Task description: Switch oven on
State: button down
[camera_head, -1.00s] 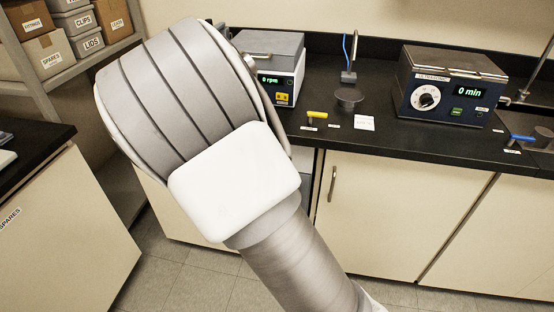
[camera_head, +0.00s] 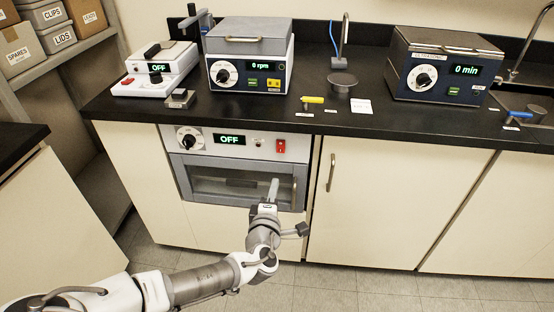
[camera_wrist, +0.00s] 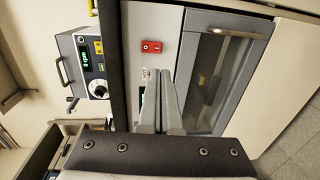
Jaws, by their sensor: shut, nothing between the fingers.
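The oven (camera_head: 245,165) is built in under the counter, with its door closed. Its panel (camera_head: 262,153) carries a dial (camera_head: 190,139), a display (camera_head: 229,139) reading OFF, a small round control (camera_head: 259,142) and a red switch (camera_head: 280,146) at the right end. My gripper (camera_head: 274,185) is shut and empty, in front of the door's upper right part, below the red switch. In the wrist view, turned sideways, the fingers (camera_wrist: 170,75) reach toward the panel and door. The red switch (camera_wrist: 151,46) shows clear beyond their tips. The fingers hide most of the display.
The door handle (camera_head: 294,192) stands out at the oven's right. A cabinet (camera_head: 400,210) with a vertical handle adjoins it. The black counter (camera_head: 220,108) overhangs the panel and bears a hotplate-like device (camera_head: 155,68), a centrifuge-like box (camera_head: 249,60) and an ultrasonic bath (camera_head: 440,65). The floor in front shows free room.

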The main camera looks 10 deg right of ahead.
aim_at(281, 152)
jog(key=shift+a+r, duration=0.1)
dwell(0.3)
jog(key=b+x, duration=0.2)
jog(key=x, duration=1.2)
jog(key=shift+r+b, duration=0.1)
jog(key=shift+b, duration=0.3)
jog(key=shift+w, duration=0.2)
